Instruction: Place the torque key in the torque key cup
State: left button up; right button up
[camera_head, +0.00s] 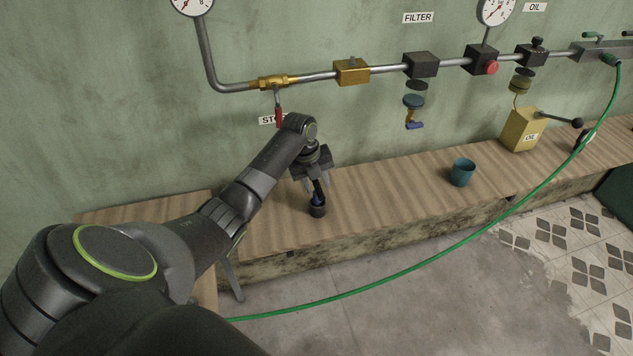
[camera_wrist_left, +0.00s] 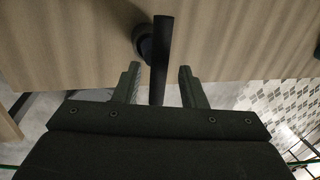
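The torque key (camera_head: 319,187) is a slim black bar that stands roughly upright, its lower end at a small dark cup (camera_head: 318,211) on the wooden bench. Some blue shows at the cup's mouth. In the left wrist view the key (camera_wrist_left: 160,60) overlaps the cup (camera_wrist_left: 139,38); whether its end sits fully inside is hard to tell. My left gripper (camera_head: 313,185) is above the cup, pointing down. Its fingers (camera_wrist_left: 161,85) are apart, one on each side of the key, with a gap on both sides. My right gripper is not in view.
A teal cup (camera_head: 462,173) stands farther right on the bench (camera_head: 390,190). Pipes with valves run along the wall above. A green hose (camera_head: 440,255) hangs in front of the bench. The bench between the two cups is clear.

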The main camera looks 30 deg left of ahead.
pick_arm(q)
jog(key=b+v, duration=0.1)
jog(key=v, duration=0.6)
jog(key=shift+r, duration=0.4)
jog(key=shift+a, duration=0.1)
